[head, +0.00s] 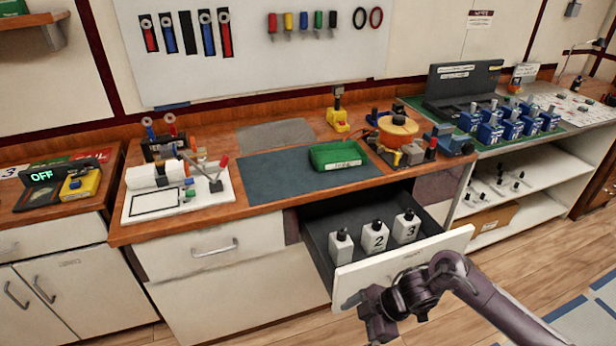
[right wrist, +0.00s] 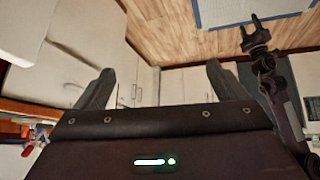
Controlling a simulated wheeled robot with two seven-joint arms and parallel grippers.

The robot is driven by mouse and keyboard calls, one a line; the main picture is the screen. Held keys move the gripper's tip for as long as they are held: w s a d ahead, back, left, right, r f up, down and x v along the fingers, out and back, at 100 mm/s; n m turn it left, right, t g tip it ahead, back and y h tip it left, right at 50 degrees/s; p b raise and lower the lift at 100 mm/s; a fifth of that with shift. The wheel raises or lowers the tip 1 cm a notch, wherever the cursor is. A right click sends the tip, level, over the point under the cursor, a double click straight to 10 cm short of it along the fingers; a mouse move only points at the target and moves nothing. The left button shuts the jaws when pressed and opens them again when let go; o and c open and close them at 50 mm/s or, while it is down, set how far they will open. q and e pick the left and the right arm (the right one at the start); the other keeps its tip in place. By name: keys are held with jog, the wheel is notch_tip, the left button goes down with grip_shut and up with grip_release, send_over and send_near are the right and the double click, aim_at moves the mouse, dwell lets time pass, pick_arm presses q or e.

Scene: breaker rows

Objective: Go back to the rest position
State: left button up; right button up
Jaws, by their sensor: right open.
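My right arm comes in from the right in the head view, and my right gripper (head: 376,314) is in front of the open drawer's white front (head: 400,262). In the right wrist view my right gripper (right wrist: 160,67) has its two fingers wide apart with nothing between them. Another arm, which looks like my left, shows at the right of that view. Its gripper (right wrist: 257,34) has two small prongs apart and looks empty. My left gripper is not in the head view.
The drawer stands pulled out with three white black-capped bottles (head: 375,237) in it. The workbench (head: 270,212) holds a green tray (head: 338,156) and tools. A shelf unit (head: 520,212) stands to the right. Wooden floor (head: 520,268) is open at the right.

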notch_tip(320, 180, down, 12)
jog(key=w+m+t+b, duration=0.2)
jog(key=m+t, duration=0.1)
jog(key=m, duration=0.2)
jog(key=s+d+f+m+t+h+b, duration=0.1)
jog(key=s+d+f+m, duration=0.15)
jog(key=f, duration=0.65)
jog(key=s+d+f+m+h+b, duration=0.1)
jog(key=s+d+f+m+b, duration=0.2)
jog(key=f, duration=0.5)
jog(key=s+d+f+m+g+h, duration=0.1)
jog(key=s+d+f+m, duration=0.1)
jog(key=s+f, duration=0.4)
jog(key=s+d+f+m+g+h+b, duration=0.1)
jog(key=s+f, duration=0.5)
jog(key=s, duration=1)
jog(key=s+d+f+m+g+h, duration=0.1)
jog(key=s+d+f+m+h, duration=0.2)
jog(key=s, duration=0.8)
notch_tip(320, 180, down, 3)
jog(key=shift+d+r, duration=0.1)
jog(key=shift+d, duration=0.5)
